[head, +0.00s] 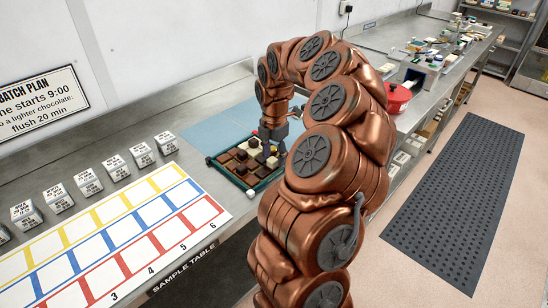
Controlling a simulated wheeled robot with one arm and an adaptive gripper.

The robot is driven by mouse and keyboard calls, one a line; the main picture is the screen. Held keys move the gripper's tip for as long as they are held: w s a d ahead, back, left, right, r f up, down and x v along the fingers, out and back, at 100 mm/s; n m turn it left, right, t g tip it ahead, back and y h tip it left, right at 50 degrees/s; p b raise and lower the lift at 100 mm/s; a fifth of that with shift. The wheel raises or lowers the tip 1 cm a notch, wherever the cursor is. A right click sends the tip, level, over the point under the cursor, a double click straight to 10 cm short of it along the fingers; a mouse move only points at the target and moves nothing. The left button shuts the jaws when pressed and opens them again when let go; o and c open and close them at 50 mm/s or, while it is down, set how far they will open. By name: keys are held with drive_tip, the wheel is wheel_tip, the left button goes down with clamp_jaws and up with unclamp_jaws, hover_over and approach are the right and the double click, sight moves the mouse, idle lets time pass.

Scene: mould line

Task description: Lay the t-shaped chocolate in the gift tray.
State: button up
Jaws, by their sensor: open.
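A dark green-rimmed tray (229,177) with compartments lies on the steel bench, partly on a blue mat. It holds brown and cream chocolates. I cannot tell from its shape which piece, if any, is the t-shaped chocolate. My gripper (270,150) is small in the head view, pointing down over the right back part of the tray. It is open. Its fingers hide some of the compartments, and I cannot make out whether a piece lies between them. My arm covers the bench just to the right of the tray.
Several small labelled white cubes (88,182) line the bench behind a sample chart (120,237) with yellow, blue and red squares. The blue mat (214,131) is bare behind the tray. A red pot (398,98) stands to the right of my arm.

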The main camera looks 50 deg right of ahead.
sight(272, 159)
wheel_tip(272, 159, up, 11)
drive_tip(key=b, duration=0.2)
idle(0.3)
drive_tip(key=shift+r, duration=0.1)
drive_tip(key=s+a+r+m, duration=0.1)
drive_tip(key=s+a+m, duration=0.2)
drive_tip(key=a, duration=0.9)
drive_tip(key=s+a+m, duration=0.2)
drive_tip(key=a+m, duration=0.1)
drive_tip(key=a, duration=0.8)
drive_tip(key=s+a+f+m, duration=0.3)
drive_tip(key=s+m, duration=0.1)
drive_tip(key=s, duration=0.2)
drive_tip(key=s+a+f+m+g, duration=0.1)
drive_tip(key=s+a+f+m, duration=0.2)
drive_tip(key=s, duration=0.3)
drive_tip(key=s+a+f+m, duration=0.2)
drive_tip(key=s+a+m, duration=0.1)
drive_tip(key=s, duration=0.3)
drive_tip(key=shift+s+a+f+m+g, duration=0.3)
drive_tip(key=shift+s+f+m+g, duration=0.1)
drive_tip(key=shift+m, duration=0.5)
